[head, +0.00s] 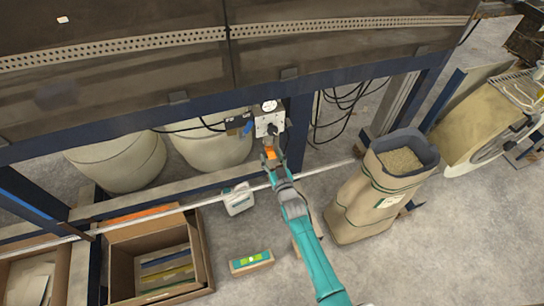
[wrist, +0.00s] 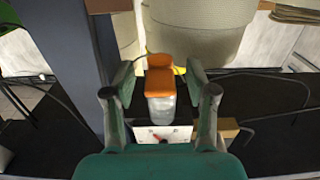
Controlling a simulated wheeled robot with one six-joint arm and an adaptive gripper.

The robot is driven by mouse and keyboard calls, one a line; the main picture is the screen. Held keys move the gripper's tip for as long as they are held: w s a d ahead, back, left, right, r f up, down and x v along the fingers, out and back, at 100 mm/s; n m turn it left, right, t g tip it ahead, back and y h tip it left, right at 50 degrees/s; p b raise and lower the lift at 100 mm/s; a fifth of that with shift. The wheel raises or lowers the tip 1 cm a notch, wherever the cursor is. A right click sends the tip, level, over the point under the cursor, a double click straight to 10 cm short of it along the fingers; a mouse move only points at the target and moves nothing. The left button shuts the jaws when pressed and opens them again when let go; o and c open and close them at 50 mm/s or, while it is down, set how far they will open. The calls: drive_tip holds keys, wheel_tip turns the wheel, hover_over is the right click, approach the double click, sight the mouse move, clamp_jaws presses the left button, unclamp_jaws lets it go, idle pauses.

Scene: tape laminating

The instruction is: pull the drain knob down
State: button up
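The orange drain knob (wrist: 160,80) sits at the end of a clear bowl (wrist: 161,109) in the wrist view. In the head view the orange knob (head: 270,153) shows below a light panel (head: 269,125) with a round gauge (head: 268,106). My gripper (wrist: 160,72) is open, with one finger on each side of the knob. A gap shows between each finger and the knob in the wrist view, so they look apart. In the head view my gripper (head: 269,155) overlaps the knob, and contact cannot be told there. The bowl is hard to see in the head view.
The panel hangs by a dark blue post (head: 299,130), with loose black cables (head: 345,100) to its right. Two pale barrels stand behind; one is the near barrel (head: 212,148). A large sack (head: 375,195) stands right of my arm. A cardboard box (head: 155,260) lies lower left.

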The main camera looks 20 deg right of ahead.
drive_tip(key=s, duration=1.2)
idle(0.6)
drive_tip(key=s+r+g, duration=0.2)
drive_tip(key=s+r, duration=0.1)
drive_tip(key=s, duration=2.1)
drive_tip(key=s+r+g, duration=0.1)
drive_tip(key=s+r, duration=1.3)
drive_tip(key=s, duration=0.3)
drive_tip(key=shift+r, duration=0.2)
